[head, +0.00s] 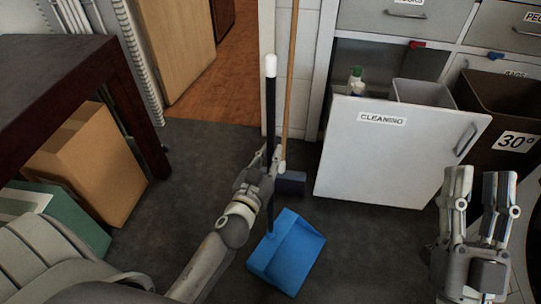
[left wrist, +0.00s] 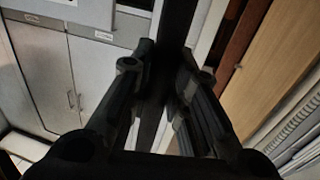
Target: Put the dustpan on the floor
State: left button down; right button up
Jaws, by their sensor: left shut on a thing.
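The dustpan has a blue pan (head: 287,252) and a long black handle with a white tip (head: 271,66). My left gripper (head: 262,168) is shut on the handle in the middle of the head view. The handle is close to upright, with the pan low over the dark floor (head: 195,215). I cannot tell whether the pan touches the floor. In the left wrist view the dark handle (left wrist: 176,28) runs between the fingers of the left gripper (left wrist: 165,85). My right gripper (head: 477,180) is open and empty at the right.
A broom with a wooden stick (head: 291,70) and dark head (head: 291,183) stands just behind the handle. A cardboard box (head: 90,165) and dark table (head: 50,75) are left.

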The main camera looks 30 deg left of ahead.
jog(key=shift+s+r+t, duration=0.4)
jog(key=shift+s+r, duration=0.05)
pick_arm(q)
jog(key=shift+f, duration=0.1)
jog(key=c, duration=1.3)
grip_release()
pick_arm(e)
jog(key=shift+s+r, duration=0.1)
pick_arm(q)
jog(key=shift+f, duration=0.15)
jog(key=shift+s, duration=0.25)
jog(key=s, duration=0.7)
jog(key=shift+d, duration=0.35)
